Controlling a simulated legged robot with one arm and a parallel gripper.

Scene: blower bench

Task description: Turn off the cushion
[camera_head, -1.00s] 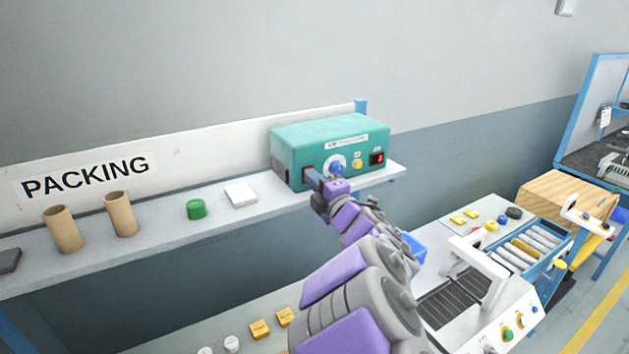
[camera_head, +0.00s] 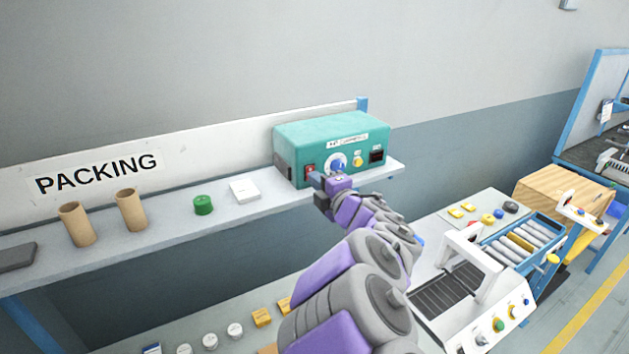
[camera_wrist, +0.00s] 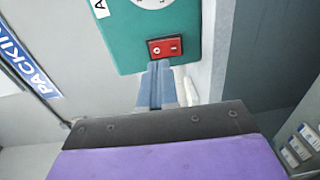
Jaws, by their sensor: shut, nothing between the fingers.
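The teal "AIR" box (camera_head: 325,135) stands on the shelf, with a red rocker switch (camera_head: 310,169), a blue knob (camera_head: 337,165), a yellow button (camera_head: 358,161) and a dark display (camera_head: 377,156) on its front. In the wrist view the red switch (camera_wrist: 165,47) shows in full on the teal box (camera_wrist: 125,35). My gripper (camera_head: 314,179) is at the box's lower front left, its fingers shut and empty. In the wrist view my gripper's fingertips (camera_wrist: 159,64) lie just under the switch; I cannot tell whether they touch the box.
The shelf (camera_head: 160,238) holds two cardboard tubes (camera_head: 104,217), a green roll (camera_head: 204,205) and a white block (camera_head: 244,190) left of the box. Below right stands a white machine (camera_head: 490,300) with a small conveyor. The space in front of the shelf's left part is open.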

